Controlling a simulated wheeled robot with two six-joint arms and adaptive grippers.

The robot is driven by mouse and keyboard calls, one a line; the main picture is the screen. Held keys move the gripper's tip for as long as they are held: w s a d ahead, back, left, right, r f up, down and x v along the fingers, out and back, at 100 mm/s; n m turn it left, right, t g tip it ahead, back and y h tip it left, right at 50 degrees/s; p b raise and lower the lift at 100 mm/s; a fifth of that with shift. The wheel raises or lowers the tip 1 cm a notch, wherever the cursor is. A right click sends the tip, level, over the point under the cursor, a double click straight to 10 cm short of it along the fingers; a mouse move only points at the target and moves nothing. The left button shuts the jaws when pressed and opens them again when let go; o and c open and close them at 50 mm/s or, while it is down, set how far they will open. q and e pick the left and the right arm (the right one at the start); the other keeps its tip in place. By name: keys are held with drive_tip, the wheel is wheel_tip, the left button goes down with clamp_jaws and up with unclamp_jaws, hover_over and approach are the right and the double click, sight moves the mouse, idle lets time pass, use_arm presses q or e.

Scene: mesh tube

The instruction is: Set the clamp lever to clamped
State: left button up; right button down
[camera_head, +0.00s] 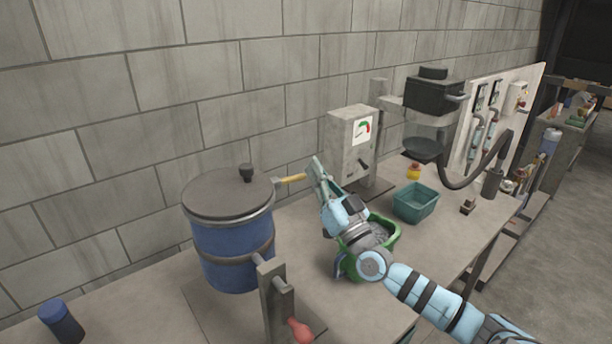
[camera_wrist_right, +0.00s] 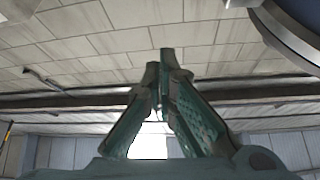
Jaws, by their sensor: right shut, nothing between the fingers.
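A blue drum (camera_head: 232,250) with a grey lid (camera_head: 228,193) stands on the bench. A yellow-handled lever (camera_head: 291,178) sticks out to the right from its rim. A red-ended handle (camera_head: 300,330) sits low on a grey post in front of the drum. I cannot tell for certain which of these is the clamp lever. My right gripper (camera_head: 316,170) is just right of the yellow handle's end, pointing upward, shut and empty. Contact with the handle cannot be made out. In the wrist view its fingers (camera_wrist_right: 160,62) meet at the tips. My left gripper is out of view.
A green tub (camera_head: 385,236) lies behind my right wrist, with a teal bin (camera_head: 415,202) farther right. A grey gauge box (camera_head: 351,142) stands behind the gripper. A dark blue canister (camera_head: 62,322) is at the front left. The wall closes off the back.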

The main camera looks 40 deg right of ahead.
sight(291, 180)
drive_tip(key=w+f+b, duration=0.2)
drive_tip(key=w+b, duration=0.1)
drive_tip(key=shift+w+a+f+b, duration=0.1)
drive_tip(key=shift+w+f+b, duration=0.1)
drive_tip(key=shift+b, duration=0.1)
drive_tip(key=shift+r, duration=0.15)
